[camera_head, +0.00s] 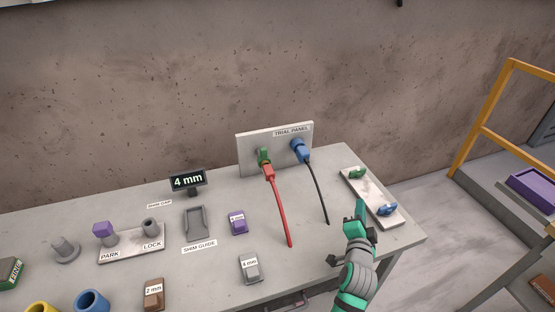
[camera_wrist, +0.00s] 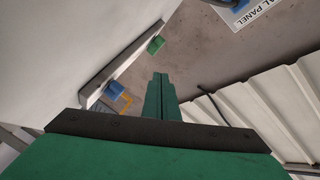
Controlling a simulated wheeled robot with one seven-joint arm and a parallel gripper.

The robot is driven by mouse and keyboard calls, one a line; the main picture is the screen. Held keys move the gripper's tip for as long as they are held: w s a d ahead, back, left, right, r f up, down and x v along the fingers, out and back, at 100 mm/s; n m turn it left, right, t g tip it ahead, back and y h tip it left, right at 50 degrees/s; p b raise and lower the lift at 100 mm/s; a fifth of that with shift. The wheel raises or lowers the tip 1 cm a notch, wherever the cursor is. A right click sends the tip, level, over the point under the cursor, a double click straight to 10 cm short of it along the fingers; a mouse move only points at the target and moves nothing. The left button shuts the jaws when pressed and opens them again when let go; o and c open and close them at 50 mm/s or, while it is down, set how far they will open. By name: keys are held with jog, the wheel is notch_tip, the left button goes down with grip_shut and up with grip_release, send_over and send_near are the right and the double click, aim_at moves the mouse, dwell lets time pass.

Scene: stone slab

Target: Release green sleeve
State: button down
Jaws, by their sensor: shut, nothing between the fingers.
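A green collar (camera_head: 264,156) sits on the upright trial panel (camera_head: 245,141), with a red plug and red cable (camera_head: 280,211) at it. A second green piece (camera_head: 357,172) lies on a pale strip (camera_head: 372,196) at the table's right end; it also shows in the wrist view (camera_wrist: 156,44). I cannot tell which one is the green sleeve. My gripper (camera_head: 361,204) is shut and empty, above the table's right part beside the strip. Its closed fingers (camera_wrist: 160,82) show in the wrist view, apart from both green pieces.
A blue collar (camera_head: 299,149) with a black cable (camera_head: 318,190) is on the panel. A blue piece (camera_head: 387,209) lies on the strip. Grey block (camera_head: 250,268), purple block (camera_head: 238,222) and shim guide (camera_head: 195,222) stand left of the cables. A yellow railing (camera_head: 483,118) is beyond the table's right edge.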

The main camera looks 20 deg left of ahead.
jog(key=s+a+r+y, duration=0.1)
jog(key=a+r+y, duration=0.1)
jog(key=a, duration=0.6)
jog(key=s+a+r+g+y, duration=0.1)
jog(key=s+a+r+y, duration=0.1)
jog(key=a, duration=0.6)
jog(key=s+a+r+y, duration=0.2)
jog(key=a+r+y, duration=0.2)
jog(key=a+y, duration=0.2)
jog(key=shift+s+a+g, duration=0.15)
jog(key=shift+a+g, duration=0.25)
jog(key=shift+a, duration=0.7)
send_near(265, 153)
jog(key=x, duration=0.6)
jog(key=shift+a, duration=0.15)
